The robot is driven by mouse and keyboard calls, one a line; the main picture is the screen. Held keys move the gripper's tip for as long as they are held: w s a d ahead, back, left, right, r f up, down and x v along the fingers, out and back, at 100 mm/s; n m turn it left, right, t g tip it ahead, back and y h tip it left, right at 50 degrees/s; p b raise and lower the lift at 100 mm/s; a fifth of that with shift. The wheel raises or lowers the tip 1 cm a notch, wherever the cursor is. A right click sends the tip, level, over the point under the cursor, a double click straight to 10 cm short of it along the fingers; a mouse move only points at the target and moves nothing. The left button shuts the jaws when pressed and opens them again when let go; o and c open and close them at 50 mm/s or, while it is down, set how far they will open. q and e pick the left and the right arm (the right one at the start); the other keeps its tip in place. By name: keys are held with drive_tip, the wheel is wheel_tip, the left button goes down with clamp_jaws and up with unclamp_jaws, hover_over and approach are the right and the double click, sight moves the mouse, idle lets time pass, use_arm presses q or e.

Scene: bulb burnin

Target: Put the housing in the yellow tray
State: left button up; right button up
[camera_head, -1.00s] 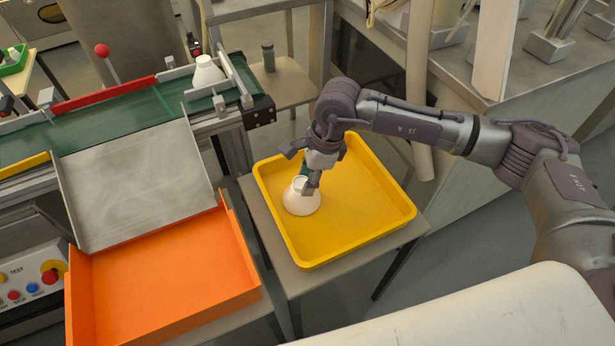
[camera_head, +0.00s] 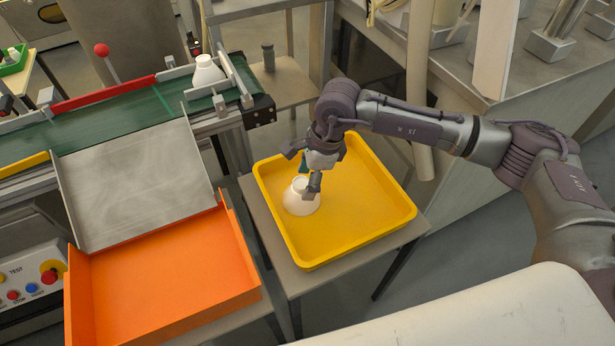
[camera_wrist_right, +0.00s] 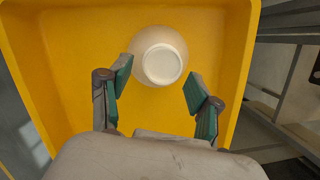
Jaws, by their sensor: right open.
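A white housing (camera_head: 300,199) stands in the yellow tray (camera_head: 371,238), near the tray's left side. In the right wrist view the housing (camera_wrist_right: 160,56) shows its round narrow end and lies just beyond and between the fingertips. My right gripper (camera_head: 309,180) is above the housing and partly hides it. In the wrist view the right gripper (camera_wrist_right: 158,84) is open, with a finger on each side and a gap to the housing. A second white housing (camera_head: 208,71) stands on the green conveyor (camera_head: 110,120) at its right end. My left gripper is not in view.
An orange bin (camera_head: 165,282) stands left of the yellow tray, below a grey metal chute (camera_head: 135,185). A control box with buttons (camera_head: 33,290) is at the lower left. The right half of the yellow tray is empty. A metal bench (camera_head: 545,85) stands at the upper right.

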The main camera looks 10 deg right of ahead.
drive_tip(key=shift+r, duration=0.15)
drive_tip(key=shift+r, duration=0.3)
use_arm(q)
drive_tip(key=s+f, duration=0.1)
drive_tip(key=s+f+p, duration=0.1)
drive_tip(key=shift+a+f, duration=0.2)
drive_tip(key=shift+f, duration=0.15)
use_arm(e)
drive_tip(key=v, duration=1.1)
drive_tip(key=shift+r, duration=0.15)
drive_tip(key=shift+d, duration=0.1)
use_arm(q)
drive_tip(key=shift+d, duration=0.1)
